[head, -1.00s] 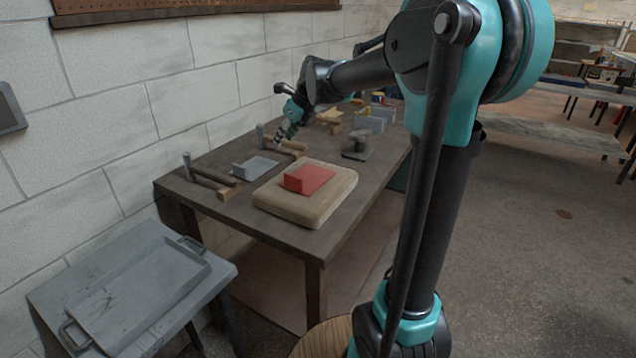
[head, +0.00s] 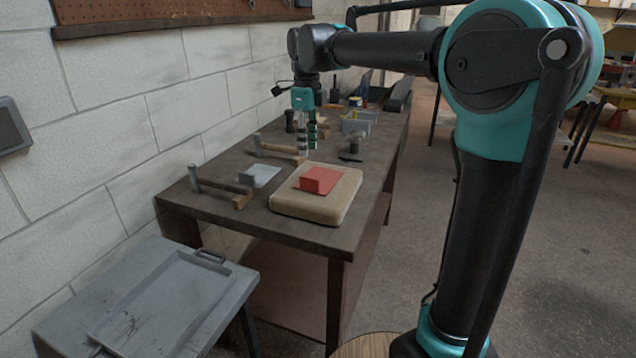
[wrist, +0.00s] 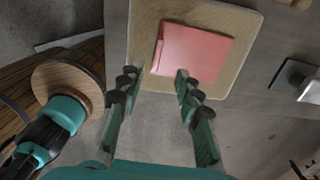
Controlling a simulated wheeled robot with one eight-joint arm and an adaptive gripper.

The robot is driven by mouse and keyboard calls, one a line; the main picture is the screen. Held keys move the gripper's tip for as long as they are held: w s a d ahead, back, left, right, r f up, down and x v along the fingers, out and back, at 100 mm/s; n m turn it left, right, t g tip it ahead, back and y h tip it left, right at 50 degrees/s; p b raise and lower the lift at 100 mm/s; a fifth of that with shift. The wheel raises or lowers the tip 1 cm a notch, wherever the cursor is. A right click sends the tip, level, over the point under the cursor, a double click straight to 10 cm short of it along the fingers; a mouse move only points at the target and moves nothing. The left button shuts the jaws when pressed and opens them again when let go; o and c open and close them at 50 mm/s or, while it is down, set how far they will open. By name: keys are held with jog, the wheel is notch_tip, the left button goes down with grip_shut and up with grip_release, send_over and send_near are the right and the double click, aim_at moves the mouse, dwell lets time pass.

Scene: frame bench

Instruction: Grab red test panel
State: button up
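The red test panel (head: 317,181) has a flat plate with a raised block at one end. It lies on a pale, rounded board (head: 312,205) on the dark bench. In the wrist view the red panel (wrist: 193,55) lies beyond the fingertips, on the tan board (wrist: 143,22). My gripper (head: 308,150) points down above the bench, behind the panel in the head view. In the wrist view its two fingers (wrist: 155,85) are wide apart with nothing between them. I cannot tell its exact height above the panel.
A grey panel (head: 262,174) lies left of the board. Hammer-like wooden tools (head: 222,186) lie at the bench's left side. A small dark metal block (head: 355,143) stands behind the board at right. A grey tray table (head: 150,300) stands at front left.

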aim_at(309, 177)
notch_tip(309, 177, down, 6)
jog(key=shift+r, duration=0.15)
jog(key=shift+s+d+f, duration=0.1)
jog(key=shift+s+f, duration=0.05)
jog(key=shift+f, duration=1.2)
jog(key=shift+s+d+f, duration=0.1)
jog(key=shift+f, duration=1.2)
jog(key=shift+c, duration=0.2)
grip_shut()
